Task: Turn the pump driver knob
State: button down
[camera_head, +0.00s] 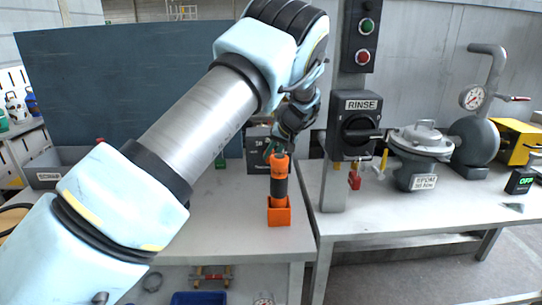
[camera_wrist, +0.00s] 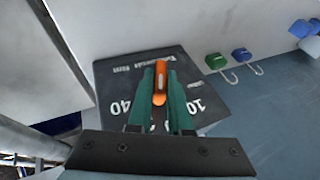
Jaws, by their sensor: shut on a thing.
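My gripper (camera_head: 276,148) is at the table's back half, in front of a dark panel (camera_head: 257,160). In the wrist view its green fingers (camera_wrist: 160,85) are closed on a narrow orange knob (camera_wrist: 161,68) with a pale stripe. The knob lies in front of the dark panel, which also shows there with white lettering and numbers (camera_wrist: 120,73). In the head view an orange and black tool (camera_head: 279,172) stands upright in an orange holder (camera_head: 279,216), close below my fingers. I cannot tell there whether the knob is part of it.
A post to the right carries a RINSE switch (camera_head: 357,125) and a button box (camera_head: 362,40). A second table (camera_head: 440,205) holds a lidded pot (camera_head: 421,140) and a gauge (camera_head: 472,98). Green (camera_wrist: 216,61) and blue (camera_wrist: 240,53) hooks hang beside the panel.

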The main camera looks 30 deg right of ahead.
jog(key=c, duration=0.8)
grip_release()
jog(key=shift+c, duration=0.2)
notch_tip(320, 180, up, 10)
jog(key=b, duration=0.3)
